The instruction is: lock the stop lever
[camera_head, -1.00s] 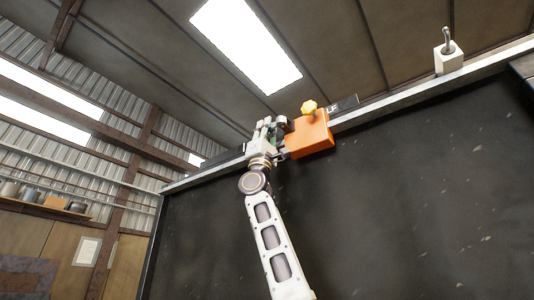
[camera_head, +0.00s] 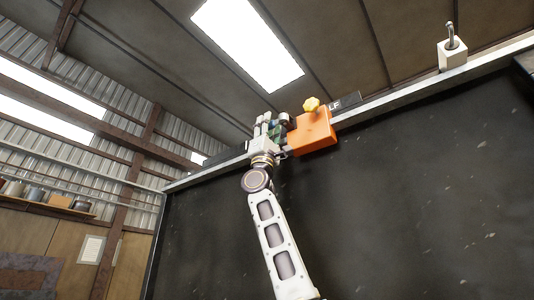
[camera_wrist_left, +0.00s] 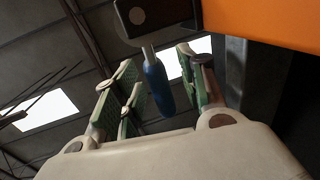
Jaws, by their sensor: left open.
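In the left wrist view, a lever with a blue grip (camera_wrist_left: 157,84) hangs from a dark round-cornered piece (camera_wrist_left: 152,14) beside the orange block (camera_wrist_left: 270,22). My left gripper (camera_head: 274,127) is at the left side of the block. Its green-padded fingers are open, and the blue grip lies between them with gaps visible on both sides. The lever is hidden or too small to make out in the head view. My right gripper is not in view.
A pale rail (camera_head: 400,97) runs along the panel's top edge. A white block with a metal hook (camera_head: 452,55) stands on the rail at the right. The dark panel (camera_head: 400,210) fills the area below.

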